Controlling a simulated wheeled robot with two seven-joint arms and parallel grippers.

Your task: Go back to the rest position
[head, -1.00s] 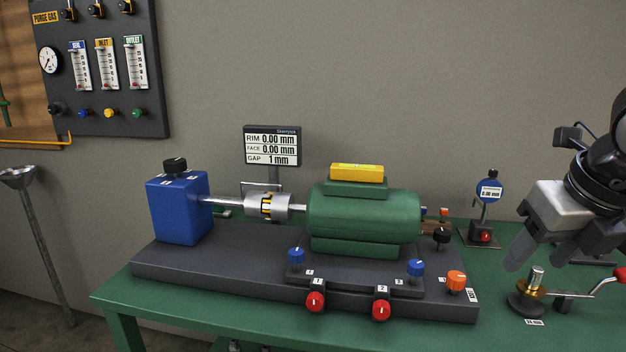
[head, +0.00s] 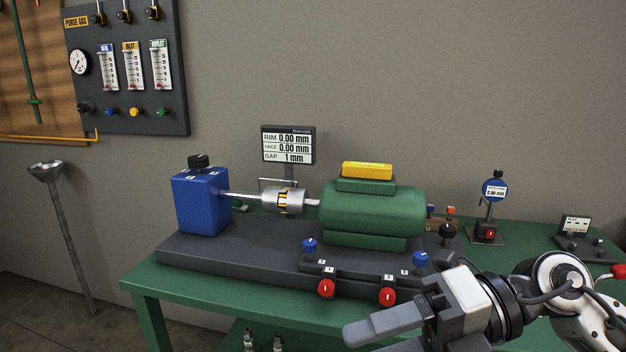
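My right gripper (head: 385,325) is in the lower right of the head view, in front of the bench's right part. Its fingers point left and overlap in the picture, so I cannot tell whether they are open or shut. No held object shows. My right arm comes in from the right edge and hides the right end of the dark base. My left gripper is not in view.
A green bench (head: 200,287) carries a dark base (head: 225,252) with a blue block (head: 200,202), a coupling (head: 283,200) and a green motor (head: 372,210). A dial gauge (head: 494,190) stands at right. A purge gas panel (head: 125,75) hangs on the wall; a funnel stand (head: 65,220) is at left.

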